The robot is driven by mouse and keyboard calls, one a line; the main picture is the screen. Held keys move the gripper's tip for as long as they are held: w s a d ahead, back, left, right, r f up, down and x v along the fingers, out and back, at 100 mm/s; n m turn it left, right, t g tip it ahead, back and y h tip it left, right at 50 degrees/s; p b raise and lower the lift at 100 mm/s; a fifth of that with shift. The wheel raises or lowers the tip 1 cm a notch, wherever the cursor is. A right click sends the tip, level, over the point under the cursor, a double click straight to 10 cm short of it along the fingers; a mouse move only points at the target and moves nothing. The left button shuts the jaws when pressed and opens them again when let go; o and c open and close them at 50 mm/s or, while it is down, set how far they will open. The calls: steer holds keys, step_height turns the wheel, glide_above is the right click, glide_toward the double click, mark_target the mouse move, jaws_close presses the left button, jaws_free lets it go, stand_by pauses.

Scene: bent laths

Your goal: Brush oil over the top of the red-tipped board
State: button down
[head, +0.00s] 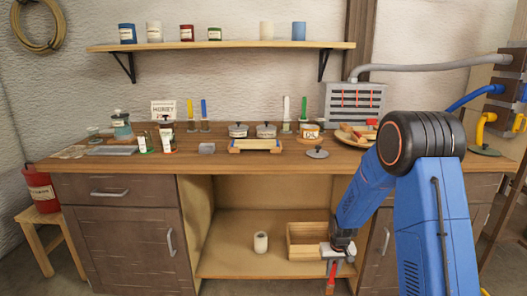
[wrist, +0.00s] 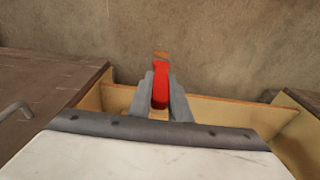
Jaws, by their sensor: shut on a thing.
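My gripper (head: 331,265) is low at the front of the workbench, by the open shelf bay. It is shut on a slim red thing (wrist: 160,90) with a brownish end, perhaps a brush; its lower part shows red below my gripper in the head view. In the wrist view it stands between the two grey fingers. On the benchtop, a pale board (head: 256,144) lies at the middle, on or between small end pieces. A red tip is not clear on it. An open-looking labelled jar (head: 310,131), perhaps oil, stands behind a loose grey lid (head: 317,153).
A wooden box (head: 302,240) and a pale cylinder (head: 261,242) are on the low shelf, the box close to my gripper. Several jars, tubes and upright coloured tools line the benchtop (head: 225,161). A tray with wooden pieces (head: 355,136) is at right.

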mark_target(331, 288)
steer(key=f, duration=0.7)
steer(key=w+d+f, duration=0.1)
steer(key=f, duration=0.3)
steer(key=shift+f, duration=0.3)
